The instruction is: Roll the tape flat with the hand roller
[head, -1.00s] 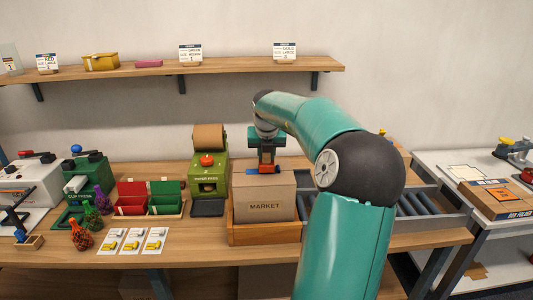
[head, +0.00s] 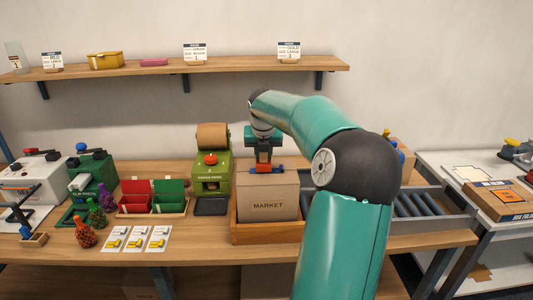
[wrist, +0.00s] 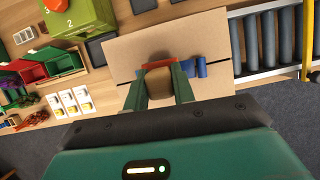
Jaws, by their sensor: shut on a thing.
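The carton marked MARKET (head: 268,207) stands upright in a wooden tray (head: 268,236) on the bench. Its tan top (wrist: 118,50) shows a seam in the wrist view. My gripper (head: 263,158) points down at the carton's top and is shut on the hand roller, whose tan part (wrist: 159,82) sits between the fingers. A red part (head: 262,169) shows just beyond the fingers. A blue piece (wrist: 196,67) shows at the right along the seam; I cannot tell whether it is tape. Whether the roller touches the carton is unclear.
A green paper machine (head: 212,172) with a brown roll stands left of the carton. Red and green bins (head: 150,197), picture cards (head: 137,239) and small netted bags (head: 86,234) lie further left. A grey roller conveyor (head: 425,204) runs at the right. A shelf (head: 220,66) hangs above.

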